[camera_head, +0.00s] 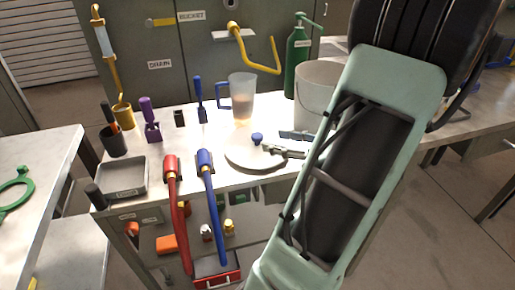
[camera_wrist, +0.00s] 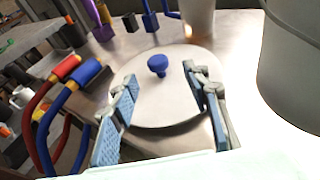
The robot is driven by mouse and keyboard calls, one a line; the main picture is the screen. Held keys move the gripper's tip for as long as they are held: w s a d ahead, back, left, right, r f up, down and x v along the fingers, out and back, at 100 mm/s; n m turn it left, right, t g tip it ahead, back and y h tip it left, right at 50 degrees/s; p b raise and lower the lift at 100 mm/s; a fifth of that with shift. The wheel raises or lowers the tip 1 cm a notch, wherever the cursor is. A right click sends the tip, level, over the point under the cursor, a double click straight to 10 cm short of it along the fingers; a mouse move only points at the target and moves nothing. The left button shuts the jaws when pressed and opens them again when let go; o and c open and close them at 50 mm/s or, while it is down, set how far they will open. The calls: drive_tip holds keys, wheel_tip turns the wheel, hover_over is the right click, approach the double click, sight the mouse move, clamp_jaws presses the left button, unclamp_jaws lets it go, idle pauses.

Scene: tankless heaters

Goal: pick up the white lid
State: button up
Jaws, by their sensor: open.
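The white lid (camera_head: 240,153) is a flat round disc with a blue knob (camera_head: 257,138) and lies on the workbench. In the wrist view the lid (camera_wrist: 150,100) shows almost whole, with its blue knob (camera_wrist: 157,64) near its far part. My gripper (camera_wrist: 162,88) is open, with one blue-padded finger on each side over the lid's left and right parts. The knob stands beyond and between the fingertips, and nothing is held. I cannot tell whether the fingers touch the lid.
A white bucket (camera_head: 315,88) stands close to the right of the lid. A clear pitcher (camera_head: 241,98) and a green bottle (camera_head: 297,68) stand behind. Red (camera_head: 173,200) and blue (camera_head: 207,190) hoses run over the front edge. A grey tray (camera_head: 122,178) lies left.

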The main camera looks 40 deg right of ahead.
sight(259, 136)
drive_tip(key=x, duration=0.2)
drive_tip(key=b+x, duration=0.1)
drive_tip(key=x, duration=0.2)
drive_tip(key=b+x, duration=0.1)
drive_tip(key=x, duration=0.1)
drive_tip(key=shift+w+a+r, duration=0.15)
drive_tip(key=shift+w+a, duration=0.05)
drive_tip(key=shift+w, duration=0.25)
clamp_jaws()
